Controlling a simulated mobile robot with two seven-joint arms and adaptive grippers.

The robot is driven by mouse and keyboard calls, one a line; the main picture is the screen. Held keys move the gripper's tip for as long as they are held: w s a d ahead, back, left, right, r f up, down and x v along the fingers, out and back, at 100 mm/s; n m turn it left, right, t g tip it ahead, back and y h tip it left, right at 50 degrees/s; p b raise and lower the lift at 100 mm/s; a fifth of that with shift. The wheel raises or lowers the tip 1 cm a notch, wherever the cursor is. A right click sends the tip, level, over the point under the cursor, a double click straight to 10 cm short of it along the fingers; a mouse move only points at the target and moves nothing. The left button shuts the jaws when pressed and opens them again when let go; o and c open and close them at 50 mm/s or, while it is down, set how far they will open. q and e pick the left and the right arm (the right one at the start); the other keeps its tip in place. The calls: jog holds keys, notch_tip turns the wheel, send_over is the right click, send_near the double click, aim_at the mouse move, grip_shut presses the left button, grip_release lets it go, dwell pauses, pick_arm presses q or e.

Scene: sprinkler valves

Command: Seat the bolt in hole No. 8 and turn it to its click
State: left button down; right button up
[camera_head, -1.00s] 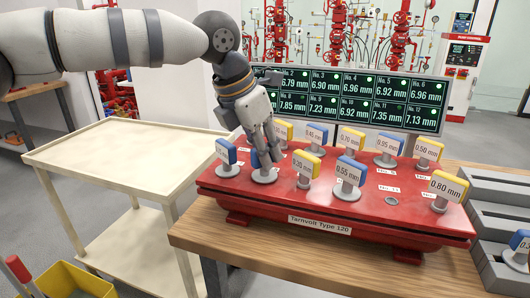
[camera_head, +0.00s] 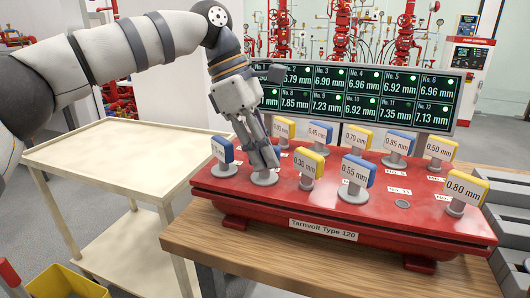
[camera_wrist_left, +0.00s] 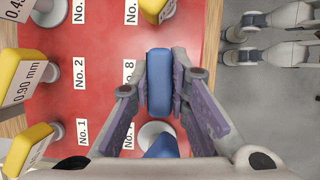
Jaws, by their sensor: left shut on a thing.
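The bolt with a blue head (camera_wrist_left: 159,72) is held between the fingers of my left gripper (camera_wrist_left: 160,98), beside the No. 8 label (camera_wrist_left: 129,72) in the left wrist view. In the head view my left gripper (camera_head: 264,158) points down and hides most of this bolt. Its round grey collar (camera_head: 264,179) shows at the red plate under the fingertips; whether it is fully seated I cannot tell. The red block (camera_head: 322,212) is marked Tarnvolt Type 120. My right gripper is not in view.
Close neighbours are a blue-headed bolt (camera_head: 223,150) on the left and the yellow 0.30 mm bolt (camera_head: 308,165) on the right. An open hole (camera_head: 402,204) lies further right. The display panel (camera_head: 350,95) stands behind. A cream cart (camera_head: 110,150) is at the left.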

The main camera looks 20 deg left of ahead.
pick_arm(q)
jog(key=f+m+g+b, duration=0.1)
jog(key=m, duration=0.1)
jog(key=shift+m, duration=0.3)
jog(key=c, duration=1.8)
grip_release()
jog(key=shift+r+m, duration=0.2)
jog(key=shift+m, duration=0.1)
jog(key=o, duration=0.4)
jog(key=shift+r, duration=0.15)
jog(key=shift+c, duration=0.2)
jog(key=shift+r, duration=0.1)
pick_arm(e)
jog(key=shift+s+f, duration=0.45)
pick_arm(q)
notch_tip(320, 180, up, 5)
jog(key=shift+f+p, duration=0.1)
jog(key=shift+p, duration=0.65)
jog(key=shift+r, duration=2.1)
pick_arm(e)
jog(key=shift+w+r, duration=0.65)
